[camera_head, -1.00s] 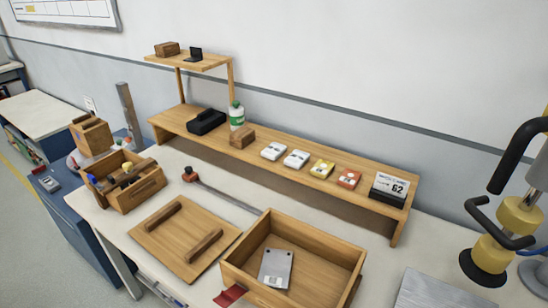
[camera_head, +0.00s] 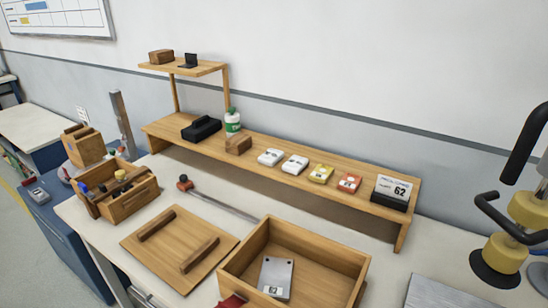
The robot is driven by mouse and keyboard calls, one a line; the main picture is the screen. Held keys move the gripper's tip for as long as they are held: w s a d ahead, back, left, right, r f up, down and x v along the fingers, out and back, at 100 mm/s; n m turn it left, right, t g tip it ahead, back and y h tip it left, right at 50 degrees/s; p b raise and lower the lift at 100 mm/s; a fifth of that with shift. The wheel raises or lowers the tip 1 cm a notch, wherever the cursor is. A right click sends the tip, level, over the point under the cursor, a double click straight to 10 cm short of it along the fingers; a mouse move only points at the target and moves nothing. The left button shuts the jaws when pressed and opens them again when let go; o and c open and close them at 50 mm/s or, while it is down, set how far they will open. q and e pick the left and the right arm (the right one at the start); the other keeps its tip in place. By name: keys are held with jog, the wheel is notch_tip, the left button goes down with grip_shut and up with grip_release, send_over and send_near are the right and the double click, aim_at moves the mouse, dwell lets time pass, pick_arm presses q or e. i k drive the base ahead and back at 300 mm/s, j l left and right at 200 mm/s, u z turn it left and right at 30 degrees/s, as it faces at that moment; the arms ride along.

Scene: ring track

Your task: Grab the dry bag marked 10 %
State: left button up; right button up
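Several small packets lie in a row on the long wooden shelf: a white packet (camera_head: 271,157), another white packet (camera_head: 295,165), a yellow packet (camera_head: 321,173) and an orange-red packet (camera_head: 349,183). Their printed marks are too small to read, so I cannot tell which one says 10 %. A display card (camera_head: 392,188) reading 62 stands right of them at the shelf's end. Neither of my grippers is in view.
An open wooden box (camera_head: 340,268) in front of the shelf holds a grey plate (camera_head: 276,275). A wooden lid (camera_head: 170,243) lies left of it. A toolbox (camera_head: 130,201) is further left. A yellow-and-black device (camera_head: 497,256) stands at the right.

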aim_at(269, 158)
jog(key=i+j+z, duration=0.1)
jog(key=j+z, duration=0.4)
jog(key=j, duration=0.45)
jog(key=j+z, duration=0.45)
jog(key=j, duration=0.5)
